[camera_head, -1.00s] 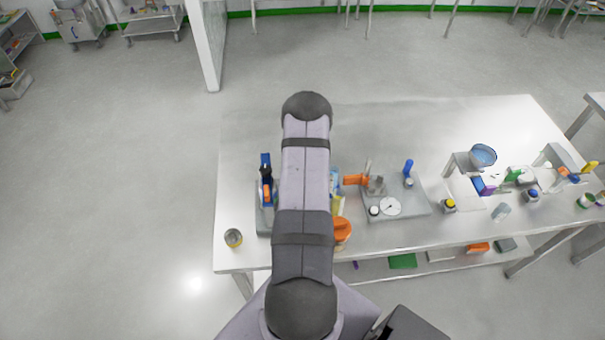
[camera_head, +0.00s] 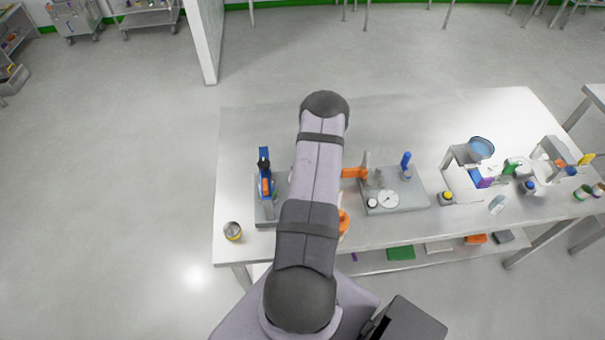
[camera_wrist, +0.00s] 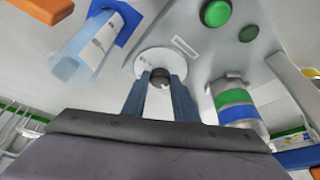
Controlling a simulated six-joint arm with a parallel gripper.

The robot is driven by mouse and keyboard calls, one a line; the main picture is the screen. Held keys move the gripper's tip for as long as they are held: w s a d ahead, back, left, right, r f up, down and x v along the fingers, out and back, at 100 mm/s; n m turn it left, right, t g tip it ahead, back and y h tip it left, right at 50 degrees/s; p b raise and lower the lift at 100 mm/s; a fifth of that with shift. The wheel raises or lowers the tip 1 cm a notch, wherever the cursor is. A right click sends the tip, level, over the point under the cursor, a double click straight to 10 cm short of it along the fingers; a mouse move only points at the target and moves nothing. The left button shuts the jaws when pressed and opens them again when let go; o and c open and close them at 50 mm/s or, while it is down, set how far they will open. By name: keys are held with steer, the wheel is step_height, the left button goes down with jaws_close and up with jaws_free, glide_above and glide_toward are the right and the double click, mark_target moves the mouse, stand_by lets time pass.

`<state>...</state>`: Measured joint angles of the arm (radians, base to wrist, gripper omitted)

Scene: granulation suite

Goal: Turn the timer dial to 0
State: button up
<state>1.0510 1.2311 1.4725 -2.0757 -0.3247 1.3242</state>
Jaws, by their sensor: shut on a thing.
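In the wrist view, the timer dial is a white round disc (camera_wrist: 161,58) with a small dark knob (camera_wrist: 160,76) at its middle. My gripper (camera_wrist: 160,80) has its two blue-grey fingers closed on either side of this knob, in front of the disc. The dial's marks and pointer setting are too small to read. In the head view my arm covers the gripper, and I cannot tell which spot on the table the dial takes up there.
Two green round buttons (camera_wrist: 216,12) sit right of the dial. A pale blue faceted piece (camera_wrist: 82,52) stands to its left, and a green-and-blue banded container (camera_wrist: 238,106) to its right. On the table (camera_head: 450,110), a grey plate (camera_head: 415,197) carries a white round face (camera_head: 389,199).

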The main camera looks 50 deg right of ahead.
steer(key=shift+w+d+r+n+y, duration=0.1)
steer(key=shift+d+n+y, duration=0.1)
steer(key=shift+n, duration=0.45)
steer(key=shift+d+n+y, duration=0.1)
steer(key=shift+n+y, duration=0.1)
steer(key=shift+n, duration=0.45)
steer(key=o, duration=1.1)
steer(key=shift+a, duration=0.1)
steer(key=shift+c, duration=0.2)
steer(key=b+v, duration=0.2)
steer(key=v, duration=0.5)
steer(key=shift+b, duration=0.35)
